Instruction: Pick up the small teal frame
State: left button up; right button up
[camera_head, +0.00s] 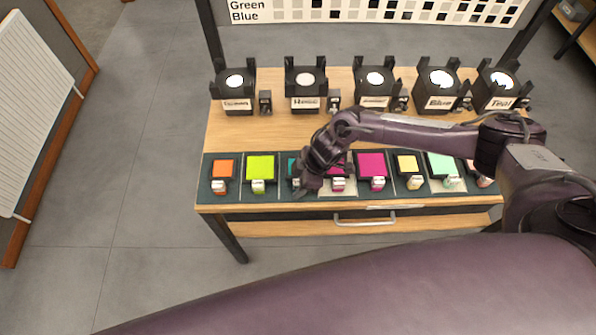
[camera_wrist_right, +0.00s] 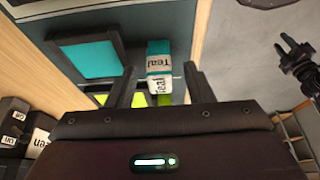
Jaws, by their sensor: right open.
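The teal frame (camera_head: 292,163) sits in the row on the dark mat, third from the left, partly hidden by my right gripper in the head view. In the right wrist view its teal panel (camera_wrist_right: 90,58) shows at upper left, with a dark rim. Its white-and-teal tab (camera_wrist_right: 158,58), lettered "Teal", shows between the fingertips. My right gripper (camera_head: 298,190) is at the front of this frame in the head view. In the right wrist view the gripper (camera_wrist_right: 158,70) is open, one finger on each side of the tab; I cannot tell whether either touches it. My left gripper is not in view.
A lime frame (camera_head: 260,167) stands left of the teal one and a magenta frame (camera_head: 372,165) to the right, close together on the mat (camera_head: 207,175). Several black lamp stands line the table's (camera_head: 230,135) back. A drawer handle (camera_head: 365,221) is below the front edge.

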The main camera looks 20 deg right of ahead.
grip_shut()
dwell(0.4)
notch_tip(320, 180, up, 22)
jog(key=shift+f, duration=0.15)
dwell(0.4)
